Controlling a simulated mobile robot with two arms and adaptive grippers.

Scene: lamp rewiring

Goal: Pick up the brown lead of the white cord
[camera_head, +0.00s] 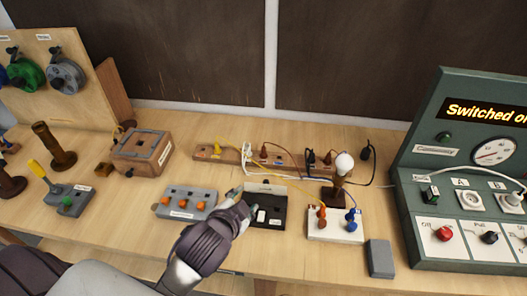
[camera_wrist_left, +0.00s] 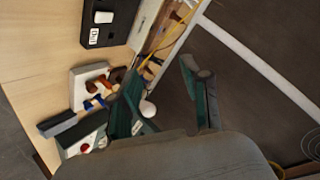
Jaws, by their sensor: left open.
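A white cord (camera_head: 247,155) shows at the left part of the brown wooden strip at the back of the table, where thin white lines run down and right. I cannot make out its brown lead in either view. My left gripper (camera_head: 241,196) is in front of the strip, over the left edge of a black box (camera_head: 269,189). Its fingers are open and empty, seen apart in the left wrist view (camera_wrist_left: 165,88). A yellow wire (camera_head: 280,176) runs from the strip towards the white terminal base (camera_head: 322,237). My right gripper is not in view.
The white base carries orange-brown and blue terminals, with a lamp bulb (camera_head: 344,162) behind it. A grey box with orange knobs (camera_head: 186,203) lies left of my gripper. A green control panel (camera_head: 422,165) stands at right. A grey block (camera_head: 380,258) lies near the front edge.

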